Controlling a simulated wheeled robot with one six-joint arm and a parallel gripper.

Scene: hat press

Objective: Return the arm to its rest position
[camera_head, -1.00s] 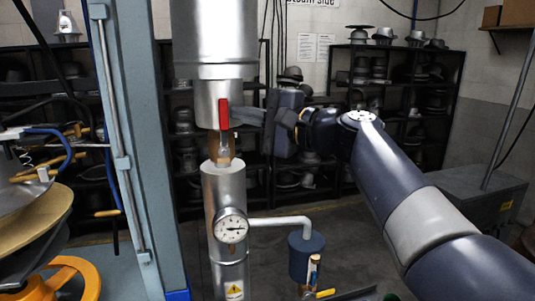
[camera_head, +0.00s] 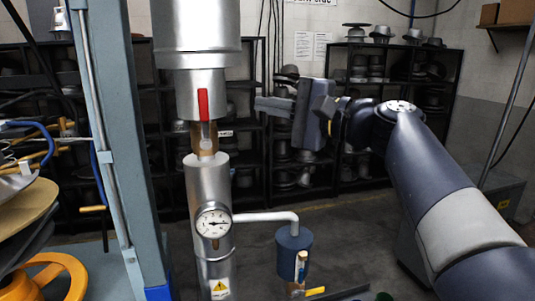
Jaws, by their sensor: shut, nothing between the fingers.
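My gripper (camera_head: 270,104) is in the upper middle of the head view, at the end of my dark blue and grey arm, which reaches in from the lower right. Its fingers point left toward the steam pipe. They are shut with nothing held. The red valve lever (camera_head: 203,104) hangs straight down on the metal pipe (camera_head: 208,185), left of the fingertips. A visible gap lies between the fingertips and the lever.
A pressure gauge (camera_head: 213,223) sits on the pipe below the lever. A blue cylinder (camera_head: 293,253) with a yellow handle joins it by a white pipe. A blue-grey column (camera_head: 118,150) and an orange handwheel (camera_head: 62,278) stand left. Shelves of hat forms (camera_head: 355,75) line the back.

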